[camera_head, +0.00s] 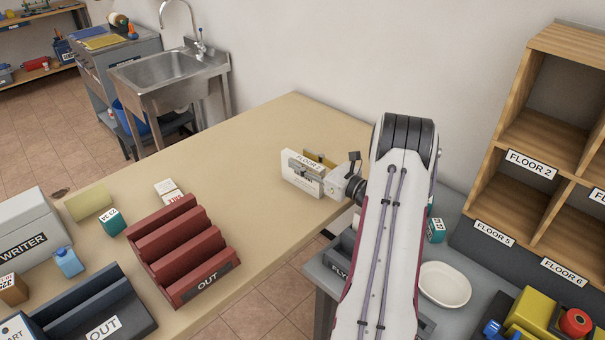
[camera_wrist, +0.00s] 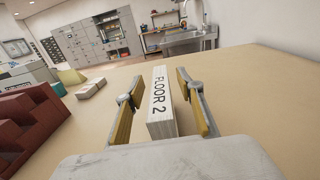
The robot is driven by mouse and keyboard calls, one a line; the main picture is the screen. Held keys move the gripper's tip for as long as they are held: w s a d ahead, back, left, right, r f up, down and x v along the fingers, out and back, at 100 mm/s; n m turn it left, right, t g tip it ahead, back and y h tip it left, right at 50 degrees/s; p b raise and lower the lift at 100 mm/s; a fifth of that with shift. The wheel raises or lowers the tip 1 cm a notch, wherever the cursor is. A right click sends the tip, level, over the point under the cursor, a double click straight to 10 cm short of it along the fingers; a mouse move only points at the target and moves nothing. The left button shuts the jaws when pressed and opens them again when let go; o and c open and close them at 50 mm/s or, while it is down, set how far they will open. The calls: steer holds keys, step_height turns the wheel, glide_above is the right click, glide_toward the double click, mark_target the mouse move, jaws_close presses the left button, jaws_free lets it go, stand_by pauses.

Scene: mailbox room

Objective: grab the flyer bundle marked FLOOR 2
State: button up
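The flyer bundle marked FLOOR 2 (camera_head: 294,174) is a white upright block standing on the tan table beside my gripper (camera_head: 311,166). In the wrist view the bundle (camera_wrist: 161,122) stands between the two yellow-padded fingers of my gripper (camera_wrist: 159,78), its label facing up. A gap shows between the left finger and the bundle. The right finger is closer to it; whether it touches I cannot tell. My gripper is open around the bundle. In the head view the fingers partly cover the bundle's face.
A red OUT rack (camera_head: 184,251) stands on the tan table (camera_head: 232,165), with a small white box (camera_head: 168,190) behind it. Wooden FLOOR pigeonholes (camera_head: 553,140) stand at the right. A white dish (camera_head: 445,284) sits on the grey surface below them. The table around the bundle is clear.

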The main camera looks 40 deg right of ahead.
steer(key=shift+w, duration=0.35)
jaws_close()
steer(key=shift+r, duration=0.2)
stand_by(0.3)
steer(key=shift+r, duration=4.85)
